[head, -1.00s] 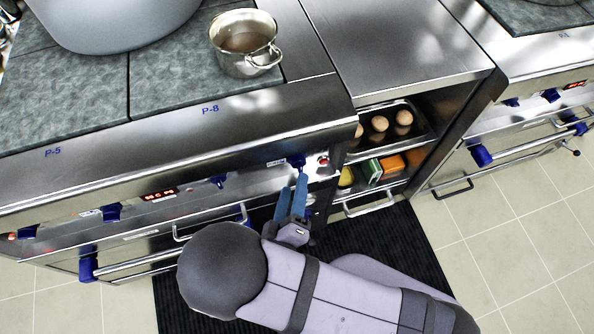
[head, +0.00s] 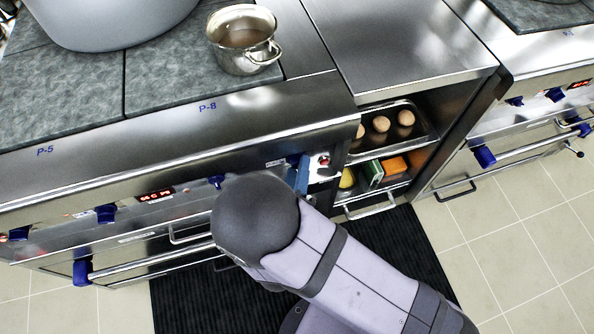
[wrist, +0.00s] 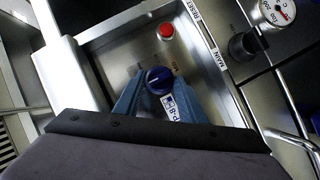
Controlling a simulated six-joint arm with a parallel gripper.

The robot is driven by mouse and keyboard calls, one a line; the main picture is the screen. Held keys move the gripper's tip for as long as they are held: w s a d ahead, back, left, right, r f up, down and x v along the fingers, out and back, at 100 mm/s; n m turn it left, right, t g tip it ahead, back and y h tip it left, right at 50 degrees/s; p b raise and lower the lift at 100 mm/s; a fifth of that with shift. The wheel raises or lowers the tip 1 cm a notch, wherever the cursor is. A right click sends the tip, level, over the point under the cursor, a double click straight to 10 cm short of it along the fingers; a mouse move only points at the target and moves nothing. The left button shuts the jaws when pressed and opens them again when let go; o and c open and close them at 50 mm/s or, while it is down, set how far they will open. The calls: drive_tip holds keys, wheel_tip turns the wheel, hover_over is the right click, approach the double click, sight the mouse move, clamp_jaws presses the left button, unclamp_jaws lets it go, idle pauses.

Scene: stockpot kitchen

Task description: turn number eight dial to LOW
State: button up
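The number eight dial is a dark blue knob (wrist: 158,80) with a white pointer line, on the steel panel in the wrist view. A tag reading P-8 (wrist: 171,108) sits just below it. In the head view the dial (head: 292,159) is on the front panel under the P-8 mark, partly behind my fingers. My gripper (wrist: 159,86) has its two blue fingers spread, one on each side of the dial, with the knob between the tips. It looks open, with small gaps at the knob. In the head view my gripper (head: 302,172) is mostly hidden by my arm.
A red button (wrist: 167,31) is above the dial, and a gauge (wrist: 276,12) is to the right. In the head view, a small steel pot (head: 243,45) stands on the cooktop. Shelves with eggs (head: 381,124) and boxes are right of the dial. Another blue knob (head: 217,182) is to the left.

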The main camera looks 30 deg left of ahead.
drive_tip(key=c, duration=0.5)
drive_tip(key=shift+r, duration=0.1)
drive_tip(key=shift+w+d+r+m+g+y+p, duration=0.15)
drive_tip(key=shift+m+g+y+p, duration=0.15)
drive_tip(key=shift+m+g+p, duration=0.65)
drive_tip(key=shift+w+r+m+g+y+p, duration=0.1)
drive_tip(key=shift+m+g+y+p, duration=0.2)
drive_tip(key=shift+m+g+p, duration=0.6)
drive_tip(key=shift+m+t, duration=0.25)
drive_tip(key=o, duration=1)
drive_tip(key=shift+s, duration=0.1)
